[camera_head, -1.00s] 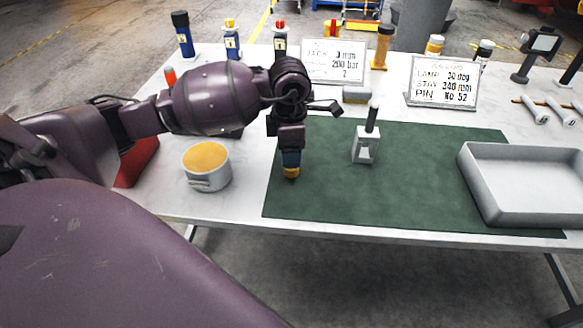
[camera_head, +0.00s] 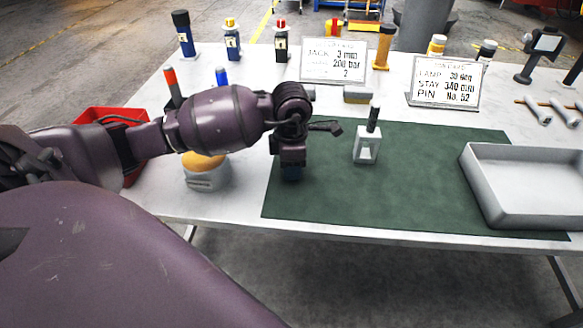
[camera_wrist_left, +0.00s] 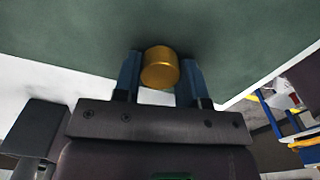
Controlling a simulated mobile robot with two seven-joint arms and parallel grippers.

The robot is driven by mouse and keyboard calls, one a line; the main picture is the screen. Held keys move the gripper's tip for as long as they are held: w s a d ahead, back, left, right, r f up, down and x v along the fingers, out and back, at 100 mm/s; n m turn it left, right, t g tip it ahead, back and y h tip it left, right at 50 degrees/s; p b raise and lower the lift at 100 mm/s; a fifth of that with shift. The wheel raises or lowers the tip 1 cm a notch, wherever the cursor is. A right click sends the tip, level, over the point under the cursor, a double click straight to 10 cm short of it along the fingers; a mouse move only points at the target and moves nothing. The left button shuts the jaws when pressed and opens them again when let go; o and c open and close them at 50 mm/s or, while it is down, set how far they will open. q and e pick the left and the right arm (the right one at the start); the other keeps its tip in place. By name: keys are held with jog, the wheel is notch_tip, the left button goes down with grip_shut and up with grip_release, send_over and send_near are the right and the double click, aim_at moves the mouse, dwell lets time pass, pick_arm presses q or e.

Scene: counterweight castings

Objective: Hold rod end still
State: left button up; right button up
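A pale grey fork-shaped piece (camera_head: 366,150) with a black upright stem stands on the green mat (camera_head: 430,190); it looks like the rod end. My left gripper (camera_head: 291,175) points down over the mat's left part, left of the fork piece and apart from it. In the left wrist view, my left gripper's blue fingers (camera_wrist_left: 160,80) are on both sides of a brass-coloured cylinder (camera_wrist_left: 160,68) and seem to touch it. In the head view the cylinder is hidden. My right gripper is in no view.
A grey tray (camera_head: 480,195) covers the mat's right end. A grey pot with an orange-yellow top (camera_head: 205,182) and a red bin (camera_head: 95,114) stand left. Two cards (camera_head: 333,62) and several upright cylinders stand behind. The mat's middle front is clear.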

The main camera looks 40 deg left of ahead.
pick_arm(q)
jog(key=c, duration=0.4)
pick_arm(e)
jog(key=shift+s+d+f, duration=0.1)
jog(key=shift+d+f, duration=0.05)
pick_arm(q)
jog(key=shift+r, duration=0.15)
notch_tip(320, 180, up, 20)
jog(key=p, duration=0.2)
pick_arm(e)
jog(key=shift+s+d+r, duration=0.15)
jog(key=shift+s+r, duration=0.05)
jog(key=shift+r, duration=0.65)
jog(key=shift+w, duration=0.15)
